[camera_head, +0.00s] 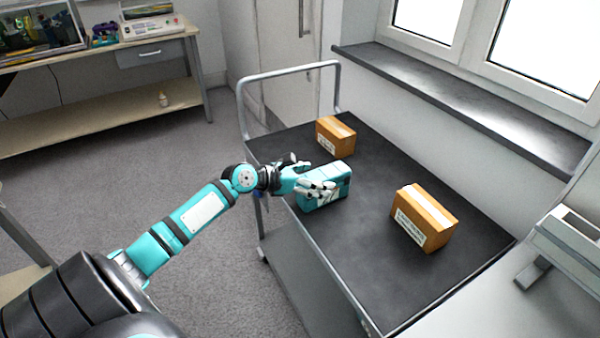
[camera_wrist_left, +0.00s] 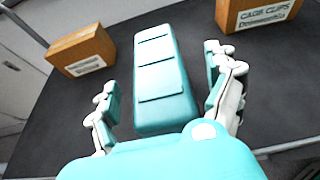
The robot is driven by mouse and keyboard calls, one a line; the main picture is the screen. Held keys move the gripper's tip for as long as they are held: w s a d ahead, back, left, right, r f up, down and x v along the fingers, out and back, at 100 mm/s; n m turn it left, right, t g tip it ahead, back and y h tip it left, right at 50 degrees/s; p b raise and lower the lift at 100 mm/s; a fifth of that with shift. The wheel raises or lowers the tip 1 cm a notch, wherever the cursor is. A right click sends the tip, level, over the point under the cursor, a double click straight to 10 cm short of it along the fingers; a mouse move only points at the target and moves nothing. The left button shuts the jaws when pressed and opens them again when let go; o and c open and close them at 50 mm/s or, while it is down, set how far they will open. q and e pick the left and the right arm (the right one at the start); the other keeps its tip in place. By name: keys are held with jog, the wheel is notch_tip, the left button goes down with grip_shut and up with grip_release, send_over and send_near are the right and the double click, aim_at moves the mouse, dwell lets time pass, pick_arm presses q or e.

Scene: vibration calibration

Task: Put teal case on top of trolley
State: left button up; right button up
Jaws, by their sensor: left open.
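The teal case (camera_head: 338,180) rests on the dark top of the trolley (camera_head: 370,275), near its left edge. In the wrist view the case (camera_wrist_left: 164,75) lies lengthwise between the fingers of my left gripper (camera_wrist_left: 162,88), with a gap showing on each side. My left gripper (camera_head: 318,182) is open at the case and hides part of it in the head view. My right gripper is in neither view.
One cardboard box (camera_head: 336,138) stands behind the case and another (camera_head: 424,217) stands to its right on the trolley. A metal handle rail (camera_head: 290,72) rises at the trolley's far end. A window sill (camera_head: 465,105) runs behind. The front of the trolley top is clear.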

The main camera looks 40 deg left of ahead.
pick_arm(q)
jog(key=v, duration=1.2)
jog(key=s+a+f+m+g+y, duration=0.2)
jog(key=s+f+m, duration=0.1)
jog(key=f, duration=0.8)
jog(key=s+a+f+m+g+y, duration=0.1)
jog(key=s+f+m, duration=0.25)
jog(key=f, duration=0.75)
jog(key=s+a+f+m+g+y, duration=0.2)
jog(key=s+f, duration=0.2)
jog(key=f, duration=0.7)
jog(key=s+d+f+m+g, duration=0.2)
jog(key=s+d+f+m, duration=0.35)
jog(key=s+f, duration=0.25)
jog(key=s+d+f+m+g, duration=0.2)
jog(key=s+d+f+m, duration=0.4)
jog(key=f, duration=0.3)
jog(key=s+d+f+m+g, duration=0.1)
jog(key=s+d+f+m, duration=0.2)
jog(key=s+d+m, duration=0.3)
jog(key=s+d+f+m+g, duration=0.1)
jog(key=s+d+f+m, duration=0.3)
jog(key=s+d+m, duration=0.3)
jog(key=s+m, duration=0.1)
jog(key=s, duration=0.2)
jog(key=shift+g+p, duration=0.3)
jog(key=shift+p, duration=0.1)
jog(key=shift+s+a, duration=0.1)
jog(key=shift+s, duration=0.05)
